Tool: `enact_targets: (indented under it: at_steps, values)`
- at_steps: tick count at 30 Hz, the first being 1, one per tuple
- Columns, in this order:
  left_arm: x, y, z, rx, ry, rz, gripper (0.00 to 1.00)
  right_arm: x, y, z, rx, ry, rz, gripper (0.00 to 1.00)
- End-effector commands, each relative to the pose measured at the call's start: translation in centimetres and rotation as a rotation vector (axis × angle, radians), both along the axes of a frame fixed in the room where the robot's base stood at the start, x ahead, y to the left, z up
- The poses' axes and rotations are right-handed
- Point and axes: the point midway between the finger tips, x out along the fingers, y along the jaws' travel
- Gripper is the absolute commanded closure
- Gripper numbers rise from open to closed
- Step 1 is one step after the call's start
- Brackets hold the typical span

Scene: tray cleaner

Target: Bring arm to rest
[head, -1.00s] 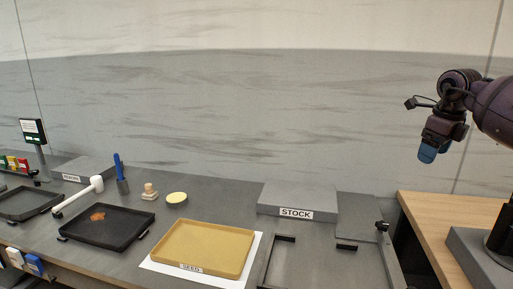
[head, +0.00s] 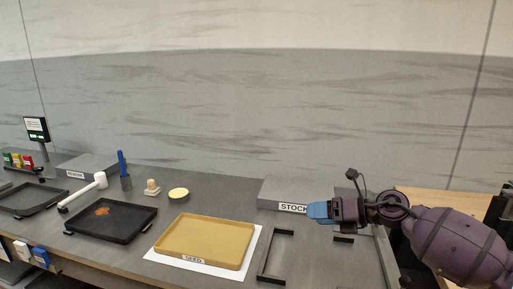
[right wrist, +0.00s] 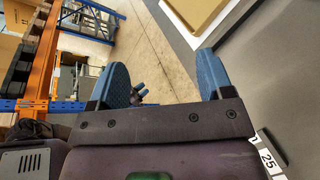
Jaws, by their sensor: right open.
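My right gripper (head: 320,211) is in front of the grey STOCK block (head: 285,190) at the right of the bench in the head view, its blue fingers pointing left. In the right wrist view its two blue fingers (right wrist: 163,82) are spread apart with nothing between them. Past them that view shows floor and the grey bench edge. My left gripper is in neither view.
A yellow SEED tray (head: 205,241) lies on a white sheet. A black tray (head: 112,221) with an orange stain, a white mallet (head: 82,191), a round yellow pad (head: 178,194) and a wooden-handled stamp (head: 152,187) are to the left. A black frame (head: 275,258) lies near the arm.

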Motion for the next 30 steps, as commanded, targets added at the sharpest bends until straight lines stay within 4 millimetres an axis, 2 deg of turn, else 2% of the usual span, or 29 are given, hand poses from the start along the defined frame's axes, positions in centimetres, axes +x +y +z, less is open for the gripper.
enact_targets:
  at_steps: [2, 5, 10, 14, 20, 26, 30]
  values:
    - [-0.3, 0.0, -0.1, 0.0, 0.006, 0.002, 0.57, -1.4, 1.7, -0.5, 0.175, 0.04, -0.064, 0.27]
    - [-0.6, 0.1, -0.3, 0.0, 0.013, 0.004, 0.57, -2.7, 2.7, -0.5, 0.389, 0.1, -0.172, 0.27]
    - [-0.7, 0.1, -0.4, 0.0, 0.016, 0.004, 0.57, -4.5, 1.9, -1.0, 0.726, 0.238, -0.405, 0.27]
    - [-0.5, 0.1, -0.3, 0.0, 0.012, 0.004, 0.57, -6.0, -0.2, -2.3, 0.956, 0.366, -0.618, 0.27]
    - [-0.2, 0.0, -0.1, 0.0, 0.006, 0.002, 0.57, -9.5, -4.8, -6.4, 1.247, 0.597, -0.992, 0.27]
    - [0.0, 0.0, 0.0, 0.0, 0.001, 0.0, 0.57, -15.5, -9.1, -12.0, 1.452, 0.857, -1.408, 0.27]
    - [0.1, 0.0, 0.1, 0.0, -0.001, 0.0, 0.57, -21.4, -11.3, -15.9, 1.536, 1.051, -1.712, 0.27]
